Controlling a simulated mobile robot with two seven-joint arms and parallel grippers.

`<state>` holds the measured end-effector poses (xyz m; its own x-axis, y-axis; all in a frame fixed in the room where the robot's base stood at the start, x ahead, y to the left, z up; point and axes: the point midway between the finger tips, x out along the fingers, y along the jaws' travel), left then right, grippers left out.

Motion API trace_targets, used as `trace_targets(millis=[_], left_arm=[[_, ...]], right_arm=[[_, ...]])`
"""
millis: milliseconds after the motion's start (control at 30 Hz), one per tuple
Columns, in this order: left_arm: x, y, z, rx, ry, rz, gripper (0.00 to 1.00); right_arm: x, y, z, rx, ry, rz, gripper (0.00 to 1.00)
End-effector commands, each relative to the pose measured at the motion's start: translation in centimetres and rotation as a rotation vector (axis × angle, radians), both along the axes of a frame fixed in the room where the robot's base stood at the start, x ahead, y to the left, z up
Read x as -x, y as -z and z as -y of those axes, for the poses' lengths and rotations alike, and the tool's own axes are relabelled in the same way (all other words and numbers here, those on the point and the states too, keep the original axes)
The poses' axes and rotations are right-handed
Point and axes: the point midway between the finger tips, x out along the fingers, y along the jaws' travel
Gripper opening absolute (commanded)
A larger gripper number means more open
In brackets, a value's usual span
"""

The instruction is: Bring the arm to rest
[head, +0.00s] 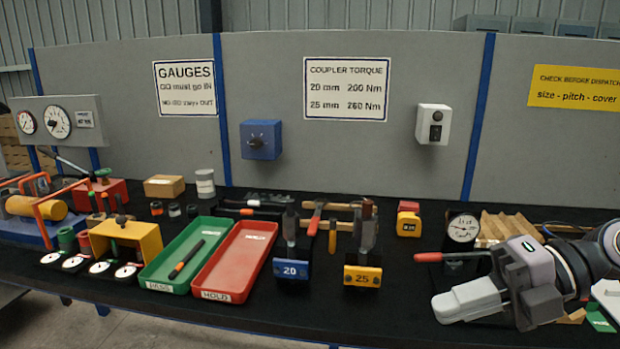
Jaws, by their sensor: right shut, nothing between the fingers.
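My right gripper (457,306) is at the right front of the black bench, its arm coming in from the right edge. Its light grey fingers point left and are together with nothing between them. It is above the bench, to the right of the yellow "25" block (363,276), and apart from it. The gripper and arm hide part of the bench behind them. My left gripper does not show.
A green tray (158,270) holds a dark and orange stick. A red tray (213,283) labelled HOLD looks empty. A dial gauge (463,228) and wooden corrugated block (508,227) stand close behind my right gripper. The bench front between the "25" block and gripper is clear.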

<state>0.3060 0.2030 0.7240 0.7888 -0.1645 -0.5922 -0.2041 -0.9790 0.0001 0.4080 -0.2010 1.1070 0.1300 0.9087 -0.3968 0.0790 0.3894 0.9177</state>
Motion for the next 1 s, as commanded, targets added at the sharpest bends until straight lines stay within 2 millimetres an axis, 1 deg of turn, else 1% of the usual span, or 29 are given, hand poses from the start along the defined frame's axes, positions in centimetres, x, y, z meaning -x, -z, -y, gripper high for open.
trace_targets(millis=[33, 100, 200, 267, 367, 467, 567, 600, 667, 700, 767, 800, 867, 900, 1000], left_arm=[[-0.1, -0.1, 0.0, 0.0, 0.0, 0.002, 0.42], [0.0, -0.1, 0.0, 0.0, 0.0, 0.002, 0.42], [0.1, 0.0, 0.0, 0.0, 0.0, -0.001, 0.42], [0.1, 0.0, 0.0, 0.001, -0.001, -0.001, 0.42], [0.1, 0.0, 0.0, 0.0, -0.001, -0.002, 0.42], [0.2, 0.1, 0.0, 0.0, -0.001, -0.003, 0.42], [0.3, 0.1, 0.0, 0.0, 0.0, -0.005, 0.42], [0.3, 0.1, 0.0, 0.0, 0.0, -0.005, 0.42], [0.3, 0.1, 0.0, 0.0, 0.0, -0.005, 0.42], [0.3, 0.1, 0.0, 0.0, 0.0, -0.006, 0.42], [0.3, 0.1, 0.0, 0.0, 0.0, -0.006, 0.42], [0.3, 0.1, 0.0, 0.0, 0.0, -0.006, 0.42], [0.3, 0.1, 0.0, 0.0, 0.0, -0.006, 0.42], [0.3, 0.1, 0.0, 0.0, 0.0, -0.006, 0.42], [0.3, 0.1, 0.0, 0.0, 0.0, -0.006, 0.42]], right_arm=[[0.1, 0.6, -1.5, -0.118, -0.004, -0.031, 0.0], [-0.2, 0.7, -3.1, -0.287, 0.019, -0.064, 0.0], [-1.0, 1.3, -4.4, -0.519, 0.101, -0.128, 0.0], [-1.7, 1.9, -4.6, -0.645, 0.175, -0.174, 0.0], [-3.0, 3.9, -4.2, -0.83, 0.336, -0.265, 0.0], [-4.2, 7.3, -3.1, -0.975, 0.537, -0.374, 0.0], [-4.5, 12.0, -1.7, -1.073, 0.767, -0.505, 0.0], [-4.4, 14.3, -1.1, -1.098, 0.865, -0.561, 0.0], [-3.7, 18.0, -0.3, -1.119, 1.016, -0.653, 0.0], [-2.9, 20.6, 0.2, -1.122, 1.118, -0.719, 0.0], [-1.2, 24.6, 0.7, -1.111, 1.268, -0.824, 0.0], [0.3, 27.2, 0.9, -1.093, 1.362, -0.893, 0.0], [2.5, 30.5, 1.0, -1.059, 1.482, -0.989, 0.0], [4.0, 32.3, 0.9, -1.033, 1.548, -1.048, 0.0], [7.3, 35.8, 0.6, -0.97, 1.673, -1.165, 0.0]])
